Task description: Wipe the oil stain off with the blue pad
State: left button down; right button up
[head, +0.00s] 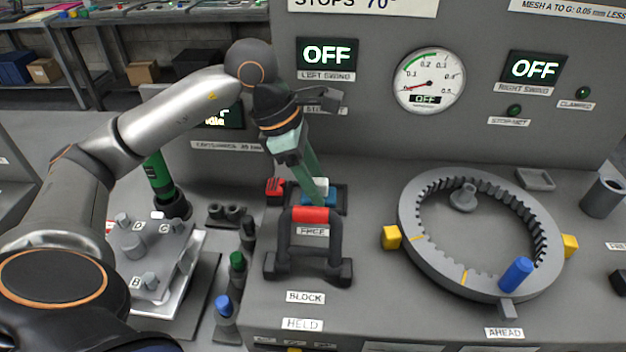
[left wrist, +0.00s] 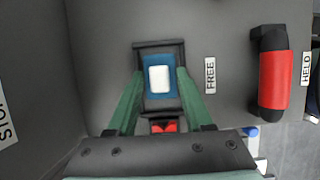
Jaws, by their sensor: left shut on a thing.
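The blue pad (head: 332,199) sits in a small dark tray on the grey bench, behind the black handle with the red grip. In the left wrist view the pad (left wrist: 159,103) shows a white block on top. My left gripper (head: 314,195) reaches down to it, its two green fingers closed on either side of the pad. The fingers hide part of the pad in the head view. I cannot make out an oil stain in either view. My right gripper is not in view.
The black handle (head: 310,214) with a red grip stands close in front of the pad. A red object (head: 275,190) lies left of the tray. A large toothed ring (head: 410,215) with yellow blocks is to the right. The grey panel (head: 375,125) rises behind.

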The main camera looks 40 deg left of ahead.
pick_arm(q)
jog(key=shift+s+a+f+b, duration=0.25)
jog(key=shift+b, duration=0.05)
jog(key=shift+s+a+r, duration=0.15)
jog(key=shift+a, duration=0.05)
jog(key=shift+d+r+p, duration=0.15)
jog(key=shift+d+p, duration=0.15)
jog(key=shift+p, duration=0.05)
jog(key=shift+w+d, duration=0.25)
jog(key=shift+w, duration=0.15)
jog(key=shift+s+a+r+p, duration=0.1)
jog(key=shift+a+r+p, duration=0.05)
jog(key=shift+r+p, duration=1.5)
jog(key=shift+s+a+r+p, duration=0.15)
jog(key=shift+r+p, duration=1.05)
jog(key=shift+r, duration=0.75)
jog(key=shift+w, duration=0.1)
